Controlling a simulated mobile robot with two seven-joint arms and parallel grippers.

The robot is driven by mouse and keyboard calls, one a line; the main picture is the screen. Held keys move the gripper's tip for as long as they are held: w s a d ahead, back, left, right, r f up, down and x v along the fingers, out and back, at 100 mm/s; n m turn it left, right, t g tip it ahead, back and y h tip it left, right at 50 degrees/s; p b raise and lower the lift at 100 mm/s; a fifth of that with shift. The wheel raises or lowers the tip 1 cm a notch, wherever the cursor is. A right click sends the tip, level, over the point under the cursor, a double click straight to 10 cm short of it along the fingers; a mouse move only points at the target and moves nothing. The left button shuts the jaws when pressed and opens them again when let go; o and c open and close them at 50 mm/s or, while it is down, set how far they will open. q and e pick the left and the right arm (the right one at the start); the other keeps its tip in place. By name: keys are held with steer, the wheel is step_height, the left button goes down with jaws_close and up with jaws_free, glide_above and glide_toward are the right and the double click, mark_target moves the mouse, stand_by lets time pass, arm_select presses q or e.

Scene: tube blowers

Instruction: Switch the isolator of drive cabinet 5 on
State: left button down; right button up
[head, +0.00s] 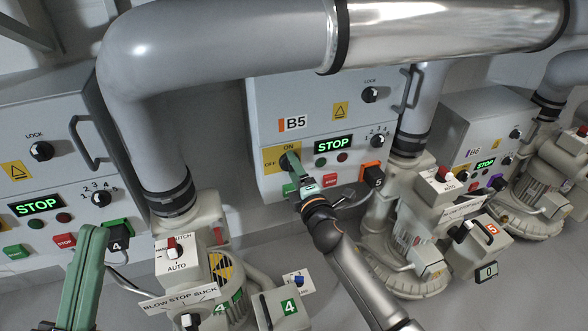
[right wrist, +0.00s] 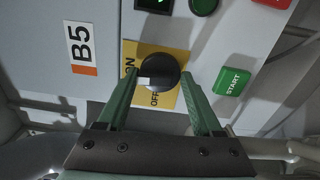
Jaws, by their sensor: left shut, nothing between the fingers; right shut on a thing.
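Cabinet B5 (head: 350,95) stands in the middle of the head view. Its isolator is a black round knob (right wrist: 158,72) on a yellow ON/OFF plate (head: 270,160). In the right wrist view the knob's white mark points left, on the side of the word ON. My right gripper (right wrist: 160,78) is shut on the knob, one green finger on each side. In the head view this gripper (head: 292,170) hides part of the knob. My left gripper (head: 92,240) is shut and empty at the lower left, in front of the neighbouring cabinet.
B5's green STOP display (head: 333,144) is lit. A large grey pipe (head: 220,45) crosses above. Blower machines (head: 430,235) crowd the lower right.

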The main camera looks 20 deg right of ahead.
steer(key=shift+m, duration=0.5)
steer(key=o, duration=1.4)
steer(key=shift+c, duration=0.2)
steer(key=shift+s, duration=0.15)
steer(key=s+p, duration=0.3)
steer(key=s, duration=0.9)
steer(key=shift+s+d, duration=0.15)
steer(key=shift+d, duration=0.05)
